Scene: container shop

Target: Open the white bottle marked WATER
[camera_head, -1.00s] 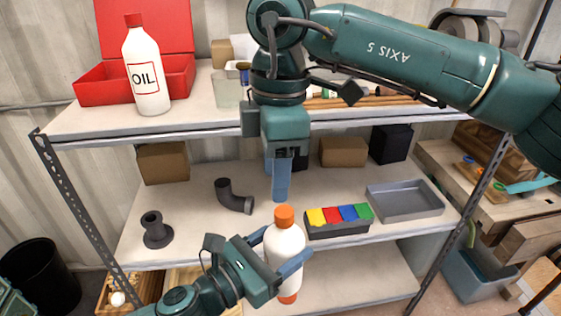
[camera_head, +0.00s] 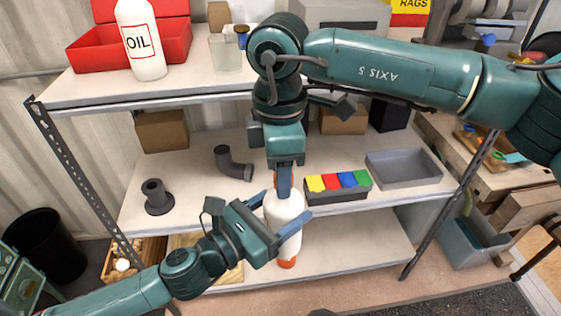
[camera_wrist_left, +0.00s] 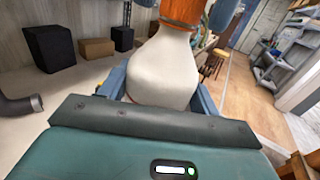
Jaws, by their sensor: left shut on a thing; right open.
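A white bottle (camera_head: 285,214) with an orange cap (camera_head: 275,178) stands roughly upright in front of the shelves. No WATER marking shows on the side I see. My left gripper (camera_head: 284,207) is shut around the bottle's body. In the left wrist view the white bottle (camera_wrist_left: 160,72) sits between its blue fingers, and the orange cap (camera_wrist_left: 182,12) is above. My right gripper (camera_head: 284,190) points down from above, open, with its fingers around the cap. In the head view they largely hide the cap. In the wrist view a blue finger shows on each side of it.
A white OIL bottle (camera_head: 141,42) and a red box (camera_head: 88,48) are on the top shelf. The middle shelf holds a pipe elbow (camera_head: 232,164), a flanged pipe (camera_head: 157,197), a box of coloured blocks (camera_head: 337,192) and a grey tray (camera_head: 404,169) close behind the bottle.

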